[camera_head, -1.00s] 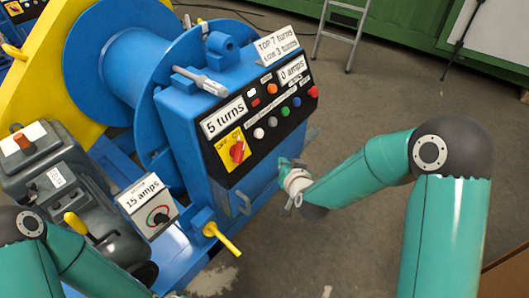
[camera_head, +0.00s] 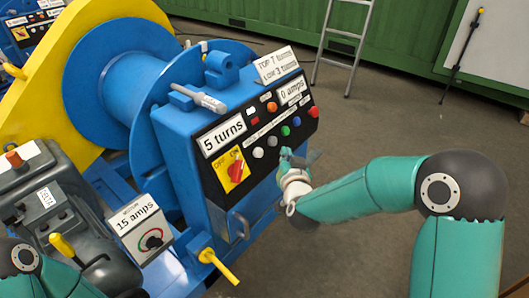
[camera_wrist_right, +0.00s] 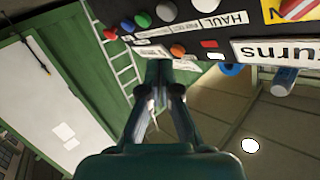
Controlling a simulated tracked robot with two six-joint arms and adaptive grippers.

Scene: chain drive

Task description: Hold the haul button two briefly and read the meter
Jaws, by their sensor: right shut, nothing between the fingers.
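The blue winch's black control panel (camera_head: 244,150) carries a row of round buttons: white (camera_head: 258,153), grey (camera_head: 272,141), green (camera_head: 285,131), blue (camera_head: 296,121) and red (camera_head: 313,111). I cannot read which one is haul button two; a HAUL label (camera_wrist_right: 222,21) shows in the right wrist view. The panel's meter (camera_head: 292,91) reads 0 amps. My right gripper (camera_head: 287,158) is shut and empty, just below the button row in the head view; in the right wrist view its fingertips (camera_wrist_right: 159,68) point toward the panel's edge, and contact is not visible. My left gripper is not in view.
A sign reading 5 turns (camera_head: 224,134) and a red rotary switch (camera_head: 235,170) sit on the panel. A lower box (camera_head: 140,228) reads 15 amps. A yellow handle (camera_head: 219,265) sticks out below. A ladder (camera_head: 343,42) stands behind; the floor at right is open.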

